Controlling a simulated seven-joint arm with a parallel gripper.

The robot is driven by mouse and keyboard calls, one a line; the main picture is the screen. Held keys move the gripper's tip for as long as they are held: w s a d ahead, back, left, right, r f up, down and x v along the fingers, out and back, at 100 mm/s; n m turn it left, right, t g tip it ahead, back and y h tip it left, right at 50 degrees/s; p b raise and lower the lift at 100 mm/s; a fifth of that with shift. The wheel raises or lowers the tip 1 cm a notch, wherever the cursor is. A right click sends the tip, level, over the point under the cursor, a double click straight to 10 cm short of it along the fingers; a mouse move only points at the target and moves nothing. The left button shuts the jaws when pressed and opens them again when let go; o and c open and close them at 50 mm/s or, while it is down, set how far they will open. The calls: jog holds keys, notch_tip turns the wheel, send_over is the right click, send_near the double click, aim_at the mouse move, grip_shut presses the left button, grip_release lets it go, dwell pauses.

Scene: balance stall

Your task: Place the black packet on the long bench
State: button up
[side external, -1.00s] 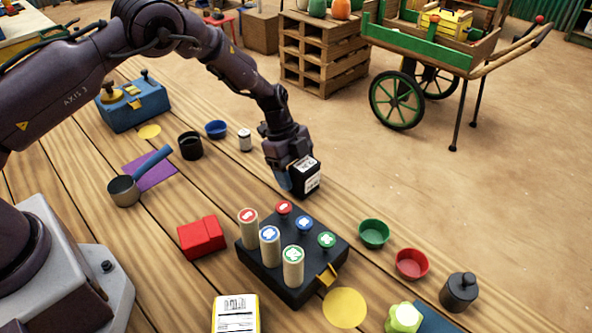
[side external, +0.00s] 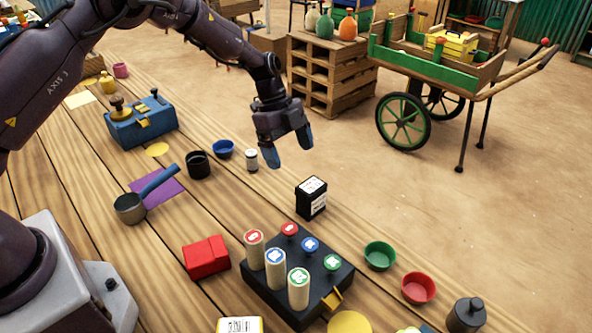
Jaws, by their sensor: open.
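The black packet (side external: 311,198) with a white label stands upright on the long bench (side external: 232,215), near the bench's far edge and just behind the black peg block. My gripper (side external: 288,158) is open and empty. It hangs above and to the left of the packet, clear of it, with its blue fingertips pointing down.
The black block (side external: 334,279) with several colour-topped pegs is in front of the packet. A white-lidded jar (side external: 252,160), blue bowl (side external: 223,149) and black cup (side external: 198,165) are to its left. Green (side external: 380,256) and red (side external: 418,288) bowls are to its right.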

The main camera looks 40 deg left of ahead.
jog(key=shift+v, duration=0.85)
jog(key=s+r+n+t+y, duration=0.1)
jog(key=s+r+n, duration=0.4)
jog(key=r, duration=0.5)
jog(key=s+r+n+t+y, duration=0.15)
jog(key=s+r+n, duration=0.25)
jog(key=s+r, duration=0.5)
jog(key=s+a+r+n+t+y, duration=0.1)
jog(key=s+n, duration=0.3)
jog(key=s, duration=0.4)
jog(key=s+a+r+n+t+y, duration=0.1)
jog(key=s+r+n+t, duration=0.1)
jog(key=s+n, duration=0.3)
jog(key=s, duration=0.3)
jog(key=shift+s+r, duration=0.15)
jog(key=shift+s, duration=0.05)
